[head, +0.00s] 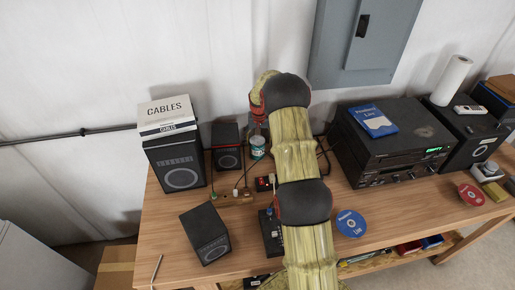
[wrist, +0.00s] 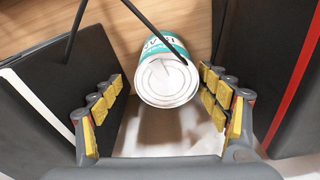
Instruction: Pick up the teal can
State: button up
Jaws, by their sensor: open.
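The teal can (wrist: 168,72) has a teal and white label and a pale metal end. In the wrist view it stands on the wooden table between my open fingers, its end facing the camera; I see clear space beside it and cannot tell any contact. In the head view the can (head: 257,147) stands at the back of the table, just left of my arm. My gripper (wrist: 160,118) is open around the line of the can, with yellow pads on both fingers. In the head view the fingers are mostly hidden by my arm.
A small black speaker (head: 228,147) stands left of the can, and a larger one (head: 174,165) holds the cables box (head: 165,113). A black stereo (head: 393,140) stands to the right. In the wrist view dark boxes flank both fingers closely, and a thin black cable crosses above the can.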

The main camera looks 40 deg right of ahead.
jog(key=f, duration=0.6)
jog(key=shift+w+a+p, duration=0.2)
jog(key=shift+a+p, duration=0.15)
jog(key=shift+w+f, duration=0.1)
jog(key=shift+f, duration=0.3)
jog(key=shift+c, duration=0.5)
jog(key=c, duration=1.5)
jog(key=shift+r, duration=0.1)
jog(key=shift+c, duration=0.4)
